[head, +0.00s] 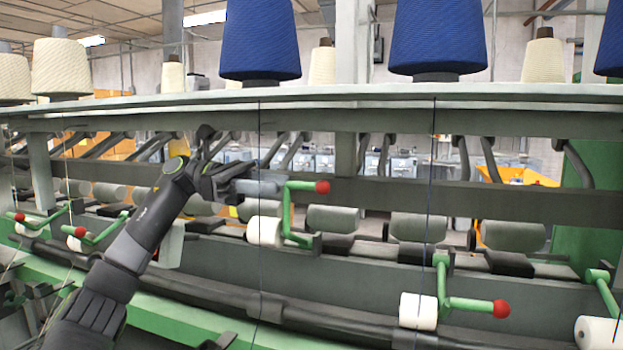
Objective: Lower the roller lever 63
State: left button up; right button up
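A green roller lever (287,208) with a red knob (322,187) stands raised in the middle of the head view, its knob end pointing right. No number is readable on it, so I cannot tell if it is 63. A white yarn roll (264,231) sits just left of its base. My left gripper (275,187) reaches in from the left at the height of the lever's upper part, with its tips close to the upright. I cannot tell whether it touches the lever, or how far its fingers are apart. My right gripper is not in view.
Another green lever (442,285) on the right is down, its red knob low beside a white roll (418,311). More lowered levers (103,229) are at the left. Thin dark threads hang in front.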

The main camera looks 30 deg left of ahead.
aim_at(311, 186)
pick_arm(q)
jog(key=p+x, duration=0.1)
jog(key=x, duration=0.2)
jog(key=p+x, duration=0.1)
jog(key=x, duration=0.2)
jog(key=shift+s+d+r, duration=0.1)
jog(key=shift+d+r, duration=0.1)
jog(key=shift+w+d+f+p, duration=0.2)
jog(key=shift+d+p, duration=0.2)
jog(key=shift+d, duration=0.25)
jog(key=shift+c, duration=0.2)
jog(key=shift+r, duration=0.1)
grip_shut()
